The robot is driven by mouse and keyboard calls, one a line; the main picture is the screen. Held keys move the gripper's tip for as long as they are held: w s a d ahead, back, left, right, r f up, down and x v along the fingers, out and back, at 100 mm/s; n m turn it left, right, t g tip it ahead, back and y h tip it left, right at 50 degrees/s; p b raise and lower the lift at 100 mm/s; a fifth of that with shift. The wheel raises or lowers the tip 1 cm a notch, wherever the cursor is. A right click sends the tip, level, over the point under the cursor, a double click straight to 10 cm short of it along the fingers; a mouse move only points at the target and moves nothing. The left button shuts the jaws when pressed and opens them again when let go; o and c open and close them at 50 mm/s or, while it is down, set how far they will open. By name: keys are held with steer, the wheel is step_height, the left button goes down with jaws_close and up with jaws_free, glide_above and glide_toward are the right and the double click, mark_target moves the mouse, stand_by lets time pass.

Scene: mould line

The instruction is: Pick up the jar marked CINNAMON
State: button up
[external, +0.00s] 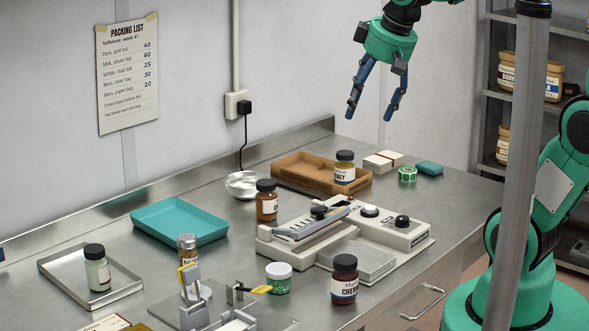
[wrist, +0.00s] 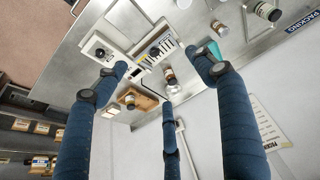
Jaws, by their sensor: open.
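A brown-orange jar with a black lid (external: 266,203) stands upright on the steel bench behind the sealing machine; its label is turned partly away, and I cannot read CINNAMON on it. It seems to be the jar near the bowl in the wrist view (wrist: 169,76). Another jar (external: 187,250) at the front left has a partly hidden label. My gripper (external: 369,117) is open and empty, high above the back right of the bench, fingers pointing down. Its blue fingers spread wide in the wrist view (wrist: 158,72). No label in view clearly reads CINNAMON.
A honey jar (external: 344,173) stands in a brown tray (external: 292,173). A cherry jar (external: 344,284) and a green jar (external: 278,283) stand in front of the sealer (external: 383,235). A metal bowl (external: 240,184) is beside the brown jar. A teal tray (external: 180,220) lies left.

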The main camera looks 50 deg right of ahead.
steer(key=w+d+f+g, duration=0.1)
steer(key=w+d, duration=0.1)
steer(key=w, duration=1)
steer(key=n+g+p, duration=0.2)
steer(key=g, duration=0.1)
glide_above(266, 182)
steer(key=f, duration=2.3)
steer(key=shift+s+a+f, duration=0.2)
steer(key=shift+s+f, duration=0.1)
steer(key=shift+f, duration=0.05)
steer(key=shift+w+d+f, duration=0.15)
steer(key=shift+w+f, duration=0.15)
steer(key=shift+f, duration=0.25)
steer(key=shift+f, duration=0.1)
steer(key=shift+f+b, duration=0.65)
steer(key=shift+f, duration=3.55)
